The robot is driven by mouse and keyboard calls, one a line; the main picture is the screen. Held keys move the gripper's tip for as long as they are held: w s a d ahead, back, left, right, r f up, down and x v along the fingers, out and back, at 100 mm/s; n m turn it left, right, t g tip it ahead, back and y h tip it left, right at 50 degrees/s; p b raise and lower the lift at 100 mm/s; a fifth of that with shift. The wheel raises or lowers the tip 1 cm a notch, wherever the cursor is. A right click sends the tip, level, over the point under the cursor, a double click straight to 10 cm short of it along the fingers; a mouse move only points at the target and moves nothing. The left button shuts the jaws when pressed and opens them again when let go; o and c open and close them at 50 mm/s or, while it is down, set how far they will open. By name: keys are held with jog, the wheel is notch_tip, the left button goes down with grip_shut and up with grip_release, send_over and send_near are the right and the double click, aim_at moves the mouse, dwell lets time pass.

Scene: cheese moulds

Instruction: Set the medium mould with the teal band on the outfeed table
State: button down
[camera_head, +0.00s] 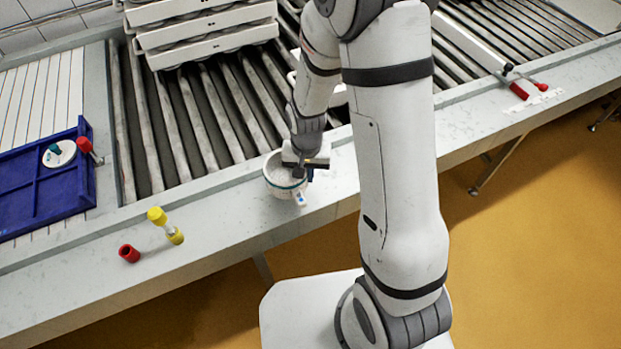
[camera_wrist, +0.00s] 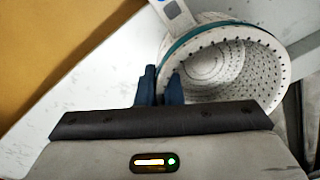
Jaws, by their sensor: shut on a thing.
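The white mould (camera_head: 284,187) with the teal band is near the front edge of the roller conveyor, left of my arm. In the wrist view the mould (camera_wrist: 235,62) shows a perforated inside, a teal band below the rim and a white tab with a blue mark. My gripper (camera_head: 301,172) is shut on the mould's rim wall. In the wrist view the dark blue fingers of my gripper (camera_wrist: 162,80) straddle that wall at the mould's left side. I cannot tell whether the mould's base touches the surface below.
A blue divided tray (camera_head: 40,185) holding a white disc lies on a white slatted surface (camera_head: 45,95) at the left. Red (camera_head: 129,253) and yellow (camera_head: 165,226) pieces lie on the pale front ledge. Stacked white trays (camera_head: 205,35) stand on the rollers (camera_head: 185,125) behind.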

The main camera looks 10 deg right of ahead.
aim_at(307, 183)
jog(key=shift+f, duration=1.9)
jog(key=shift+f, duration=0.2)
jog(key=c, duration=1.6)
grip_release()
jog(key=shift+o, duration=0.2)
jog(key=shift+r, duration=0.15)
